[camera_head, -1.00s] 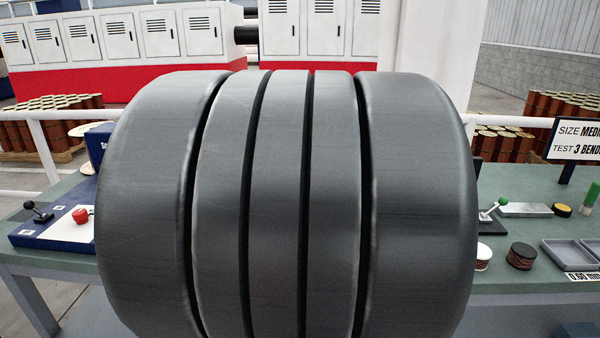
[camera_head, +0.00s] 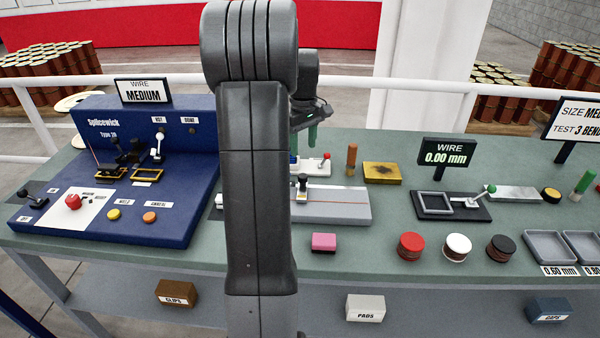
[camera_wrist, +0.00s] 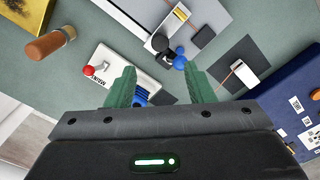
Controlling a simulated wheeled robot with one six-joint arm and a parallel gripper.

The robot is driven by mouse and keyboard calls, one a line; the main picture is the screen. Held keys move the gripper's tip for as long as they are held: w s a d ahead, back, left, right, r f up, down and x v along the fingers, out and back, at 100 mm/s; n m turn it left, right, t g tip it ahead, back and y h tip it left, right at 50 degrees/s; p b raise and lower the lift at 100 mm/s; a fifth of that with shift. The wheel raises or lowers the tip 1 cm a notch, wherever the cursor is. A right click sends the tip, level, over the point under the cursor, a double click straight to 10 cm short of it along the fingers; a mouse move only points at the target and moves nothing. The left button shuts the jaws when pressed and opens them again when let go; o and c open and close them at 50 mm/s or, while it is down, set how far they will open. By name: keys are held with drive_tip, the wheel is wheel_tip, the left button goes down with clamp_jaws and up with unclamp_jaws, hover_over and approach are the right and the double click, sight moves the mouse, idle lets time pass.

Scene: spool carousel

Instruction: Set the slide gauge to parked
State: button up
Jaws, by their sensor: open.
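A long grey device with a thin red line along its top (camera_head: 345,205), which looks like the slide gauge, lies mid-bench. Its black-knobbed slider (camera_head: 302,186) stands just right of my arm, and my arm hides part of the device's left side. The slider's black knob (camera_wrist: 160,43) also shows in the wrist view, with a blue ball beside it. I cannot read a parked mark. My gripper (camera_head: 313,135) has green fingers and is open and empty above the bench, behind the device. In the wrist view its fingers (camera_wrist: 160,76) are apart, over a white block with a red knob (camera_wrist: 125,72).
A blue Splicewick machine (camera_head: 160,190) stands left. The wire readout (camera_head: 446,152) shows 0.00 mm, behind a green-knobbed lever device (camera_head: 450,206). A yellow box (camera_head: 382,172), a brown cylinder (camera_head: 351,158), a pink block (camera_head: 323,242) and several spools surround the grey device.

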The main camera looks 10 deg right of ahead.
sight(303, 175)
wheel_tip(303, 175, down, 12)
drive_tip(key=shift+r+p, duration=0.2)
drive_tip(key=shift+p, duration=0.35)
drive_tip(key=shift+c, duration=0.5)
clamp_jaws()
